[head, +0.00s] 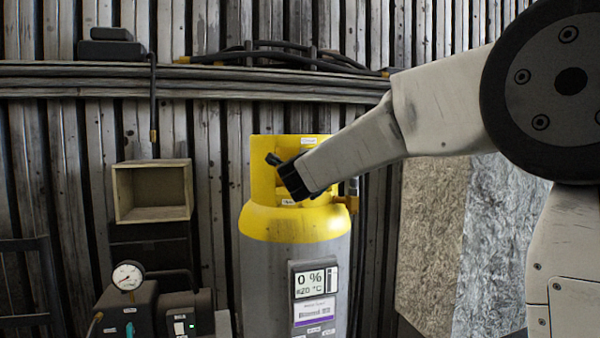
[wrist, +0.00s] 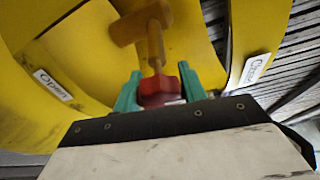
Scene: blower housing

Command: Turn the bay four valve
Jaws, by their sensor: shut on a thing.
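The valve is on top of a grey cylinder (head: 270,270) with a yellow collar (head: 262,165). In the wrist view the valve's red knob (wrist: 160,88) sits between the green fingers of my gripper (wrist: 158,92), which is shut on it. A yellow-orange valve body (wrist: 150,32) with a stem shows beyond the knob. The yellow collar carries an "Open" label (wrist: 53,85) at left and a "Close" label (wrist: 254,70) at right. In the head view my gripper (head: 280,170) reaches into the collar from the right, and the knob is hidden there.
A display (head: 313,283) on the cylinder reads 0 %. A small wooden box (head: 152,192) is left of the cylinder. A gauge (head: 128,275) on a dark machine is below it. Cables (head: 270,58) run along the wall. Large rough panels (head: 440,240) stand at right.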

